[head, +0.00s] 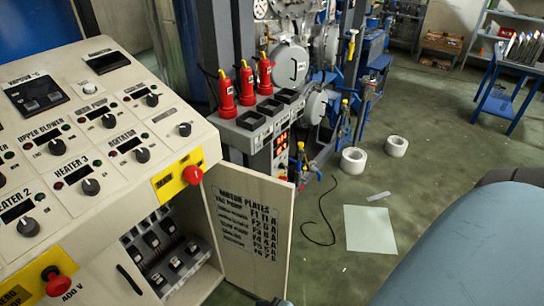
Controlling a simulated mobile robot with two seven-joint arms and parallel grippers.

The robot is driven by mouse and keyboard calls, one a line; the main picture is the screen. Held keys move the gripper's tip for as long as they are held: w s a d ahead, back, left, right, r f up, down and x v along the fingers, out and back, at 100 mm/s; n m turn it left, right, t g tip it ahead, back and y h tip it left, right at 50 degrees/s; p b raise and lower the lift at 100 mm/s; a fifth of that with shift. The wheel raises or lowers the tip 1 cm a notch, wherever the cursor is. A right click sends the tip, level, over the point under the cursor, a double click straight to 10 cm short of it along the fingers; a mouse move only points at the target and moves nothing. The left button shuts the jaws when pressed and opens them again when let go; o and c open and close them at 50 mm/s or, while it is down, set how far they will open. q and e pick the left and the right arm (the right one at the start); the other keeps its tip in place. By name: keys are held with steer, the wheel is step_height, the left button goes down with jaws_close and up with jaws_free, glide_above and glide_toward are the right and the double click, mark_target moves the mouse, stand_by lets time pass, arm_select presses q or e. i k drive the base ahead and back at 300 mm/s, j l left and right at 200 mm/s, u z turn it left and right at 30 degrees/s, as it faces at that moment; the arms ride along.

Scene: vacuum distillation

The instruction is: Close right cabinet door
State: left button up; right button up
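The right cabinet door (271,252) is a cream panel with a printed list on its inner face. It stands wide open, swung out to the right of the cabinet opening. Inside the opening, under the control console (120,190), several black switches (152,240) show in rows. A small dark shape touches the bottom picture edge by the door's lower corner; I cannot tell what it is. A large blue-grey part, which looks like my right arm, fills the lower right, apart from the door in the picture. Neither gripper can be made out.
A red emergency button (193,175) sticks out on a yellow plate above the opening. Red handheld devices (247,83) stand on a grey unit behind the door.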

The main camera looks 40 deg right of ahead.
mark_target(250, 212)
steer(key=z, duration=1.75)
steer(key=i+l+z, duration=0.25)
steer(key=z, duration=0.2)
steer(key=i+z, duration=0.45)
steer(key=i+u, duration=0.1)
steer(key=i, duration=0.45)
steer(key=i+l+u, duration=0.1)
steer(key=i, duration=0.5)
steer(key=i+l+u, duration=0.1)
steer(key=i, duration=0.45)
steer(key=i+u, duration=0.1)
steer(key=u, duration=0.3)
steer(key=i+u, duration=0.1)
steer(key=u, duration=0.3)
steer(key=l+u, duration=0.1)
steer(key=u, duration=0.25)
steer(key=i+l+u, duration=0.15)
steer(key=u, duration=2.5)
steer(key=k+l+u, duration=0.15)
